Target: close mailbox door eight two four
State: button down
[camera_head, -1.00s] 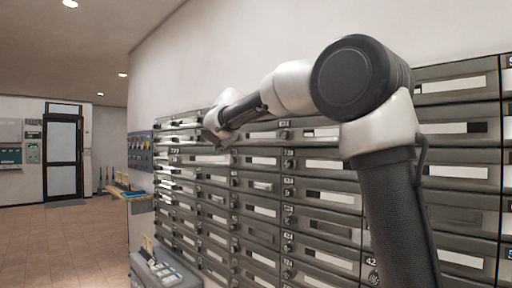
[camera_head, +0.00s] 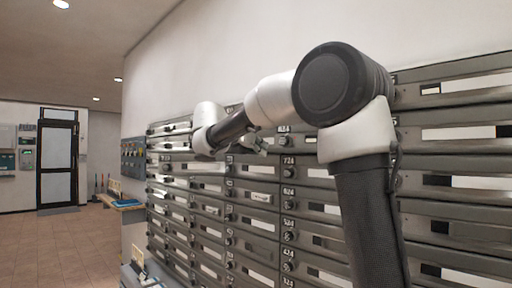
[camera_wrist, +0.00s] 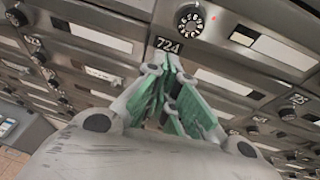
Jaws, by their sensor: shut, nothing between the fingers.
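The 824 label (camera_head: 284,128) is small in the head view, on the grey mailbox wall, with a dial below it. In the wrist view, a dial (camera_wrist: 190,20) sits above the 724 label (camera_wrist: 178,45). The door panel with a white strip (camera_wrist: 272,46) right of that dial matches 824's place. It looks about flush, but I cannot tell if it is fully closed. My gripper (camera_head: 262,146) is shut and empty, near the wall left of the 824 dial. In the wrist view its green-padded fingers (camera_wrist: 172,62) point at the 724 label; contact is unclear.
Rows of grey mailboxes (camera_head: 262,223) fill the wall, and my arm hides part of them. The tiled floor (camera_head: 60,245) there is clear up to a dark-framed door (camera_head: 57,162).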

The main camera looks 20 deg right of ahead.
aim_at(280, 151)
jog(key=r+x, duration=0.1)
jog(key=x, duration=0.7)
jog(key=shift+w+d+f, duration=0.15)
jog(key=shift+w+d, duration=0.1)
jog(key=shift+d, duration=0.2)
jog(key=shift+m+g, duration=0.3)
jog(key=w+d, duration=0.1)
jog(key=d, duration=0.1)
jog(key=w+d, duration=0.1)
jog(key=shift+w+d, duration=0.15)
jog(key=shift+d, duration=0.2)
